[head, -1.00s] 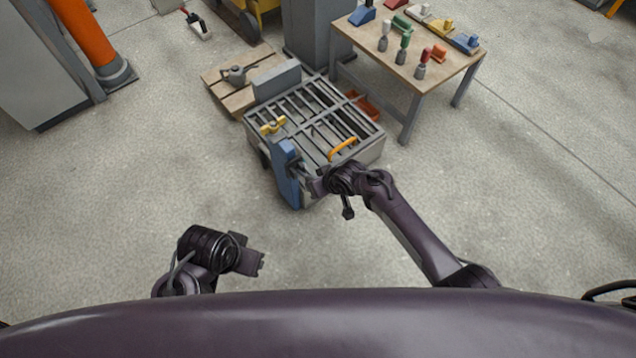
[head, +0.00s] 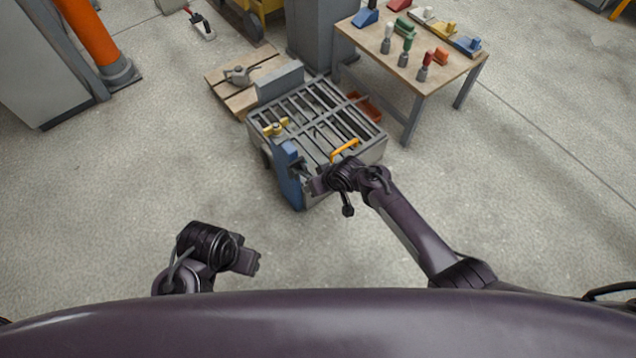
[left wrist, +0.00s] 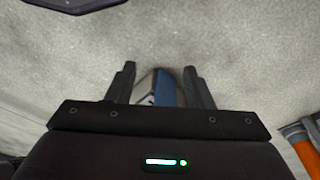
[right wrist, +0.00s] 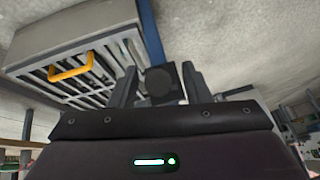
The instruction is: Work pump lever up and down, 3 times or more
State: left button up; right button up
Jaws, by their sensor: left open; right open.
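The blue pump column (head: 288,180) stands upright at the near left corner of the grey slatted mould (head: 372,150). My right gripper (head: 306,174) is beside the column's right side, near its top. In the right wrist view, a dark round end (right wrist: 160,84), apparently the pump lever's grip, sits between the open fingers of my right gripper (right wrist: 158,82). I cannot tell whether they touch it. The rest of the lever is hidden. My left gripper (head: 252,262) is open and empty, low in front of my body and apart from the mould. A blue part (left wrist: 164,88) shows between its fingers, beyond them.
An orange handle (head: 344,147) and a yellow fitting (head: 274,128) are on the mould. A wooden table (head: 432,78) with several coloured tools stands behind right. A pallet with a grey can (head: 238,75) lies behind left. The floor in front is clear.

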jog(key=shift+r, duration=0.1)
pick_arm(q)
notch_tip(320, 180, down, 10)
jog(key=a+p, duration=0.1)
jog(key=p, duration=0.2)
jog(key=shift+w+a+f+n+p, duration=0.15)
jog(key=shift+w+a+n+p, duration=0.1)
jog(key=shift+n+p, duration=0.1)
pick_arm(e)
jog(key=v, duration=0.7)
jog(key=shift+r, duration=0.2)
jog(key=shift+s+d, duration=0.15)
jog(key=shift+s, duration=0.1)
